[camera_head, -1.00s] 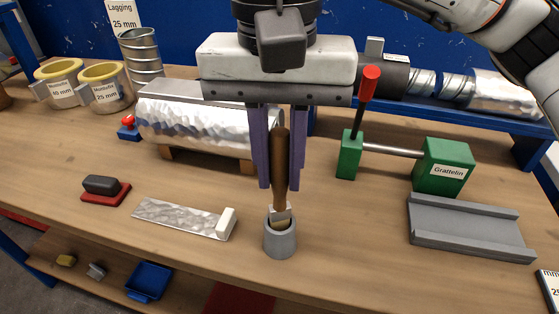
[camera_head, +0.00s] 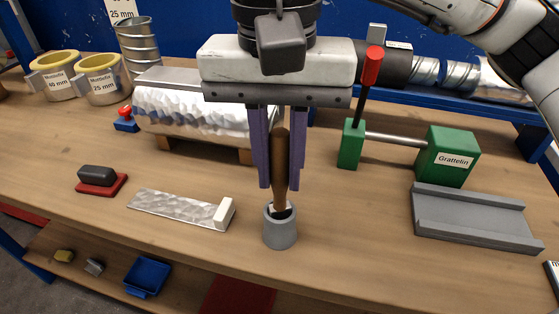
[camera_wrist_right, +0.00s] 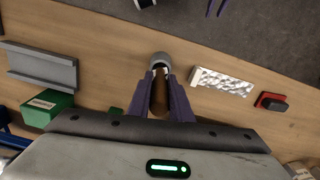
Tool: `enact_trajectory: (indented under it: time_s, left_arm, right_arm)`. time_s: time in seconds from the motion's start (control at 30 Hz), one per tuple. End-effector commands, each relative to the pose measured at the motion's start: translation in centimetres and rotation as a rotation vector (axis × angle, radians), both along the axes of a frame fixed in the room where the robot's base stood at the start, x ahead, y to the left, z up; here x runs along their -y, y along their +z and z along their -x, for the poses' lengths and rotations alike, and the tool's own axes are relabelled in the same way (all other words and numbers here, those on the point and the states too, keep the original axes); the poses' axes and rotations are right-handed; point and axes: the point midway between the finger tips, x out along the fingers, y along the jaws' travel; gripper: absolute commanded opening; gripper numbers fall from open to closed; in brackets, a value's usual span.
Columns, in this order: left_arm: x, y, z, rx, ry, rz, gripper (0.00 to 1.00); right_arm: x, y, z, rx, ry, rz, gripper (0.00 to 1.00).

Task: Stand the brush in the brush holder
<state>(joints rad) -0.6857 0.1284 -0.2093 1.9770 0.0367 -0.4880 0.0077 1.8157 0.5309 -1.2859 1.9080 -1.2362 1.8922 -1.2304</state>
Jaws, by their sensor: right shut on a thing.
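The brush (camera_head: 280,170) has a brown handle and stands close to upright, its lower end inside the mouth of the grey brush holder (camera_head: 280,233). The bristles are hidden inside the cup. My left gripper is not in view.
A foil strip with a white block (camera_head: 183,208) and a red-based dark block (camera_head: 101,180) lie left of the holder. A foil-wrapped duct (camera_head: 190,110) stands behind. A green device (camera_head: 445,155) and a grey channel (camera_head: 475,215) are to the right.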

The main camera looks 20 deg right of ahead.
Motion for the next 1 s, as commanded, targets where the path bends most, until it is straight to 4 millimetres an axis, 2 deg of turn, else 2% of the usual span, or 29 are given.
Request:
enact_trajectory:
  time_s: [0.37, 0.4, 0.5, 0.83, 1.0]
  left_arm:
    - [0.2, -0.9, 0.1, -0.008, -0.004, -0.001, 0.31]
    - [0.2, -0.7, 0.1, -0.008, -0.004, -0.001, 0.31]
    - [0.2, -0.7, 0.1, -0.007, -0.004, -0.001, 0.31]
    - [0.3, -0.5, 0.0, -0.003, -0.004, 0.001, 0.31]
    - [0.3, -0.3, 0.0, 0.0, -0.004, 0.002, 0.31]
  right_arm:
    - [0.0, -1.1, 0.0, 0.0, 0.0, 0.0, 0.0]
    - [0.0, -0.9, 0.0, 0.001, 0.0, 0.0, 0.24]
    - [0.0, -0.9, 0.0, 0.001, 0.0, 0.0, 0.4]
    - [0.0, -0.6, 0.0, 0.001, 0.0, 0.0, 0.4]
    - [-0.1, 1.6, 0.0, 0.004, 0.0, -0.001, 0.4]
